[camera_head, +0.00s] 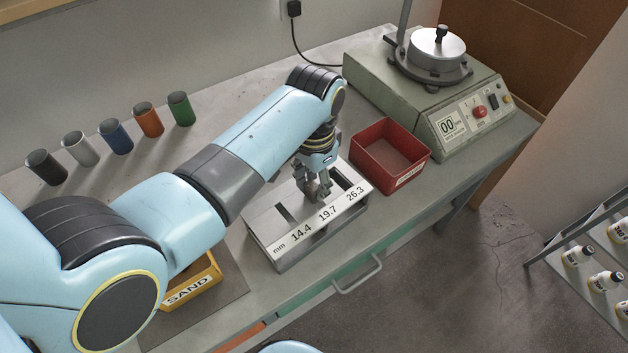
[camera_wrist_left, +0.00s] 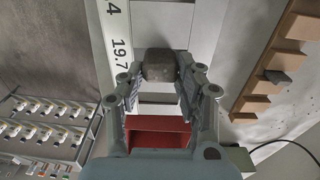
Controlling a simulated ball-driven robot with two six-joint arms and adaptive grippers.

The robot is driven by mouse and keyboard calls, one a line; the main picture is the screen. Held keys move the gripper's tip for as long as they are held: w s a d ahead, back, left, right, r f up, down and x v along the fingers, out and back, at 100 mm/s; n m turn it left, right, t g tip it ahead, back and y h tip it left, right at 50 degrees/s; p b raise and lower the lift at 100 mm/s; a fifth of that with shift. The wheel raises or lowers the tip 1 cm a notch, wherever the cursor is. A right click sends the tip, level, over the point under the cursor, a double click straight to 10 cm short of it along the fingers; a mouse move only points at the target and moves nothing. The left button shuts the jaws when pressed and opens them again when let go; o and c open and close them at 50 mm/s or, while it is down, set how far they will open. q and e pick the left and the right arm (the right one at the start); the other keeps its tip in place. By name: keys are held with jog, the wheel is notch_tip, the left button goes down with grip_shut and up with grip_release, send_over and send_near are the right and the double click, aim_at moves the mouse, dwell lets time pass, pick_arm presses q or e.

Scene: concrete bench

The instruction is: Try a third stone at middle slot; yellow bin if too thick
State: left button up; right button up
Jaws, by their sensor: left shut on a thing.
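My left gripper (camera_head: 318,192) is over the middle of the metal slot gauge (camera_head: 292,252), in line with its 19.7 mark. It also shows in the left wrist view (camera_wrist_left: 161,78), shut on a dark grey stone (camera_wrist_left: 160,64). The stone lies beside the 19.7 label there. In the head view the fingers hide the stone and the middle slot, so I cannot tell whether the stone is in the slot or above it. The yellow bin (camera_head: 207,277), labelled SAND, is partly hidden behind my left arm. My right gripper is not in view.
A red bin (camera_head: 408,172) stands right of the gauge. A green machine (camera_head: 400,90) is behind it. Several coloured cups (camera_head: 115,136) stand at the back left. A wooden rack (camera_wrist_left: 262,85) holding a grey piece shows in the left wrist view.

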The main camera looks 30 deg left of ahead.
aim_at(314, 185)
pick_arm(q)
jog(key=shift+r+p, duration=0.3)
jog(key=shift+r, duration=3.2)
